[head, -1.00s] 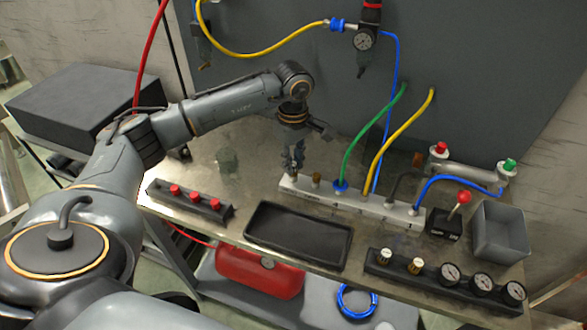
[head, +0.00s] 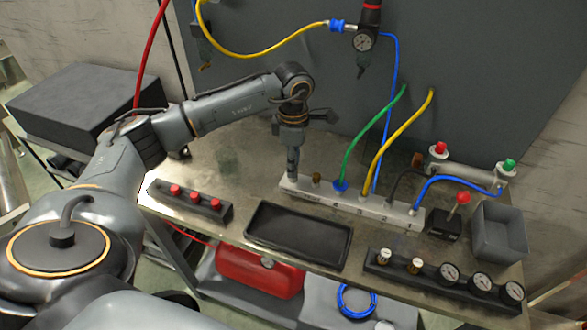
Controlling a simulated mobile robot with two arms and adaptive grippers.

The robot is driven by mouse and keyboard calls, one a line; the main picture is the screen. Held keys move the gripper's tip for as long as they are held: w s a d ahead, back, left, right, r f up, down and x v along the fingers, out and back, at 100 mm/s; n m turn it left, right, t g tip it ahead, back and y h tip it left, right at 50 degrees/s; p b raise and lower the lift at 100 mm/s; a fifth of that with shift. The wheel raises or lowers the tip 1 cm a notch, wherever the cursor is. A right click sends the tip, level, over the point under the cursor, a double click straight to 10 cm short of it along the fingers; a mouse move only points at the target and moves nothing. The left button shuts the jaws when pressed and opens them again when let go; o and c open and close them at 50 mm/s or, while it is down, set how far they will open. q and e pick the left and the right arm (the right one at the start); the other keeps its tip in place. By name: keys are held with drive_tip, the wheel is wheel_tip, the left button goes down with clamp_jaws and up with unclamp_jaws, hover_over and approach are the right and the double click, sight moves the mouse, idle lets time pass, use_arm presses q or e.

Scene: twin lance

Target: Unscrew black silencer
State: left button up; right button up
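The long light-grey manifold block (head: 350,203) lies on the metal bench, with fittings and hoses along its top. My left gripper (head: 292,172) points straight down at the manifold's left end, its fingers at the top face. They now show edge-on, so I cannot tell whether they are open or shut on something. I cannot make out a black silencer; anything at that end is hidden by the fingers. A small brass-coloured fitting (head: 317,180) stands upright just right of the fingers, apart from them. My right gripper is not in view.
An empty black tray (head: 298,262) lies in front of the manifold. A strip with red buttons (head: 190,200) is at left, a gauge strip (head: 437,283) at front right. Green (head: 365,138) and yellow (head: 408,132) hoses rise nearby. A grey bin (head: 500,232) stands at right.

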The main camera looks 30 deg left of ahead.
use_arm(q)
drive_tip(key=shift+f+m+b, duration=0.15)
drive_tip(key=shift+m+b, duration=0.45)
drive_tip(key=shift+m, duration=0.3)
drive_tip(key=m+b, duration=0.1)
drive_tip(key=m, duration=0.2)
drive_tip(key=m+b, duration=0.3)
drive_tip(key=m, duration=0.4)
drive_tip(key=m+b, duration=0.2)
drive_tip(key=m, duration=0.5)
drive_tip(key=m+b, duration=0.1)
drive_tip(key=m, duration=0.5)
drive_tip(key=shift+s+r+m, duration=0.1)
drive_tip(key=shift+r+m, duration=0.1)
drive_tip(key=shift+m, duration=0.1)
